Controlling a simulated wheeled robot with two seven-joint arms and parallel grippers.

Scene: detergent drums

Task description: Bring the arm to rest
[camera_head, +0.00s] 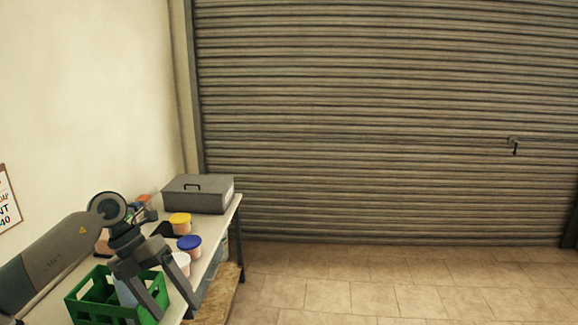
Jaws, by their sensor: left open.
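My left arm (62,248) comes in from the left and reaches over the table. My left gripper (155,306) points down over the green crate (80,310), with its two dark fingers spread apart. A pale object (124,292) stands in the crate, partly hidden behind the fingers; I cannot make out its full shape. I see nothing held between the fingers. My right gripper is not in view.
On the table (213,262) stand a yellow-lidded drum (180,223), a blue-lidded drum (189,245), a white-lidded drum (181,262) and a grey box (199,194). A shutter door (380,120) closes the back. The tiled floor at right is clear.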

